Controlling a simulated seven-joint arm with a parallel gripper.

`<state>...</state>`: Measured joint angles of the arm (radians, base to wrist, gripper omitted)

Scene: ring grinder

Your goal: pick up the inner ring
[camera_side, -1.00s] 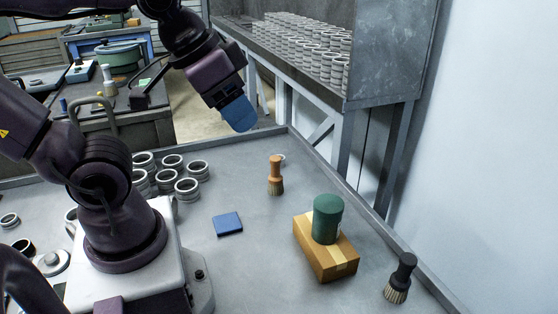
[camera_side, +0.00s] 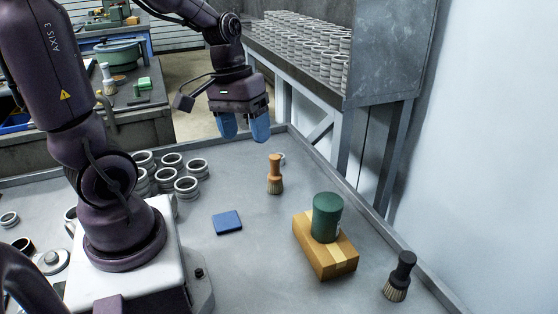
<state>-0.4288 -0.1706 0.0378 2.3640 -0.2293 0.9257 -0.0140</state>
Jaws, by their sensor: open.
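Several grey metal rings (camera_side: 186,187) stand in short stacks on the grey table, left of centre and behind my base. I cannot tell which of them is the inner ring. My gripper (camera_side: 243,128) points down with its two blue fingers apart and nothing between them. It hangs above the far part of the table, up and to the right of the ring stacks, and touches nothing.
A blue pad (camera_side: 227,222) lies mid-table. An orange-handled brush (camera_side: 275,174) stands behind it. A green cylinder (camera_side: 327,217) sits on a cardboard box (camera_side: 325,258), with a black brush (camera_side: 400,277) to its right. A rear shelf (camera_side: 300,75) holds many rings.

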